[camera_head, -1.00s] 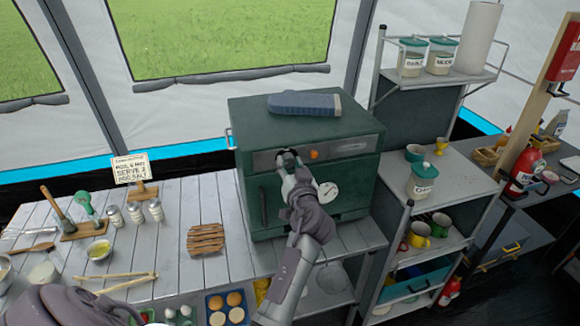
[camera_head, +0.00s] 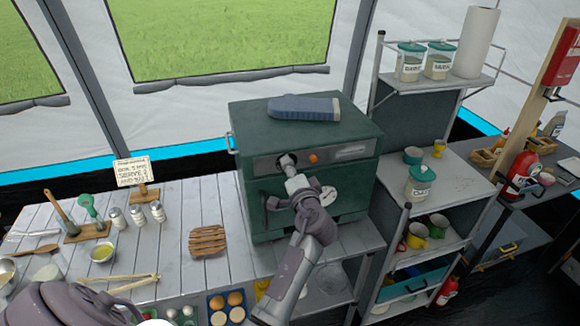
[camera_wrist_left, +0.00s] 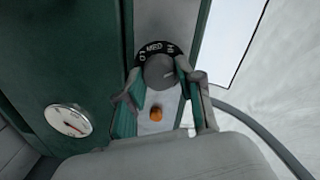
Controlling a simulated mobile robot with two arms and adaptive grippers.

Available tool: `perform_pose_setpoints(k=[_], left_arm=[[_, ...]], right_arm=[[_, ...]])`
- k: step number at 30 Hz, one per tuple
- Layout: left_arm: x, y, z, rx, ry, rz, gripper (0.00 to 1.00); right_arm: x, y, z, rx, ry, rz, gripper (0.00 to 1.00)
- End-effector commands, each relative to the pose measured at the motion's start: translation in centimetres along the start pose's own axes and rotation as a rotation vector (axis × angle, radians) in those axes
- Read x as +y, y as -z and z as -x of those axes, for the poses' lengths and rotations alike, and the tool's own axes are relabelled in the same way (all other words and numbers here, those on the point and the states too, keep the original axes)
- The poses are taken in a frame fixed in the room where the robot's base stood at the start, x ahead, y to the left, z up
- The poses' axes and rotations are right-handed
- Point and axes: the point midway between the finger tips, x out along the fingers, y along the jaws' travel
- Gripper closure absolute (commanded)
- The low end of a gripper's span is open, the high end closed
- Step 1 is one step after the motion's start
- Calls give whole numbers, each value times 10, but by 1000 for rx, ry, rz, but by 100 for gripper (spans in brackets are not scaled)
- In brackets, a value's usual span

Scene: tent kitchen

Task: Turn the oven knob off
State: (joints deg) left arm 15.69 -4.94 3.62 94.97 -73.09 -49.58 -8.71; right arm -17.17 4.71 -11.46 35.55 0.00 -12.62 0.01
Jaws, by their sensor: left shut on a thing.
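The green oven (camera_head: 300,125) stands on the slatted table with a light control panel on its front. Its grey oven knob (camera_wrist_left: 160,72) has a dark marked ring around it in the left wrist view. My left gripper (camera_head: 287,161) is at the panel, shut on the knob, with one finger on each side of it. It also shows in the left wrist view (camera_wrist_left: 163,88). In the head view the gripper covers much of the knob. I cannot tell the knob's exact setting. My right gripper is not in view.
An orange indicator (camera_head: 314,158) sits beside the knob. A round white gauge (camera_wrist_left: 68,120) is on the oven front. A blue-grey object (camera_head: 304,107) lies on top of the oven. Shelves with cups (camera_head: 417,235) stand to the right; a wooden trivet (camera_head: 207,240) lies to the left.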

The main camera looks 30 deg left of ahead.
Motion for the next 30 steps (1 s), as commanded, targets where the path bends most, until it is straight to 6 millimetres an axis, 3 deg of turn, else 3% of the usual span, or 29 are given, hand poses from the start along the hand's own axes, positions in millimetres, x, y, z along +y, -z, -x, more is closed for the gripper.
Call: perform_pose_setpoints(k=[15, 30], left_arm=[[-4, 3, 0, -20, 10, -428, 98], [-3, 3, -1, -28, 12, -582, 98]], right_arm=[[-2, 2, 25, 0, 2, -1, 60], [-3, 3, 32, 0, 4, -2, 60]])
